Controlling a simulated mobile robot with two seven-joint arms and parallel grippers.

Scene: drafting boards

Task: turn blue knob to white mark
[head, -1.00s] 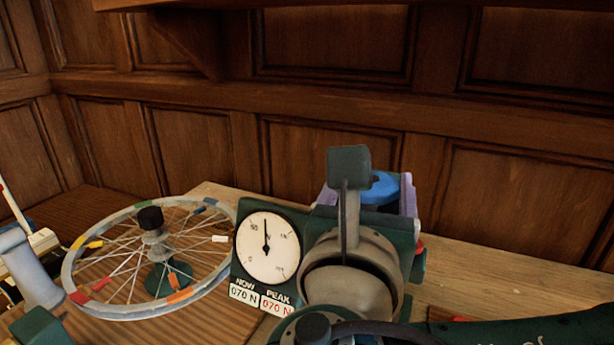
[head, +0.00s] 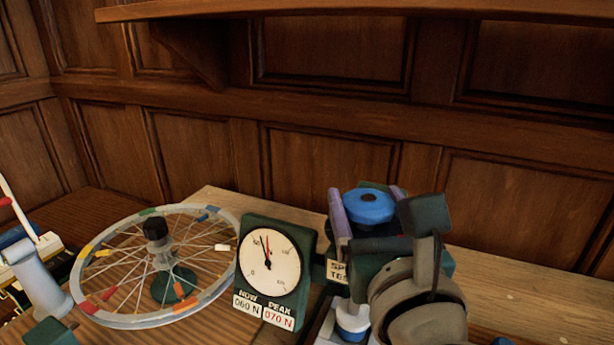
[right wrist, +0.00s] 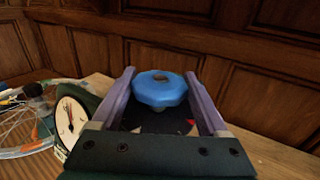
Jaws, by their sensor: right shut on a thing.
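The blue knob (head: 369,206) is round with a lobed edge. It also shows in the right wrist view (right wrist: 160,90). The lavender fingers of my right gripper (head: 366,198) stand on both sides of it, shut on it. In the right wrist view my gripper (right wrist: 160,77) reaches past a dark green palm, with the knob between its fingers. A dial gauge (head: 268,262) stands left of the knob; its readouts give NOW 060 N and PEAK 070 N. My left gripper is not clearly seen.
A spoked wheel (head: 78,269) with coloured rim tags lies left of the gauge. A wooden shelf (head: 300,10) crosses the top, before a panelled wall. The bench right of my wrist looks mostly clear.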

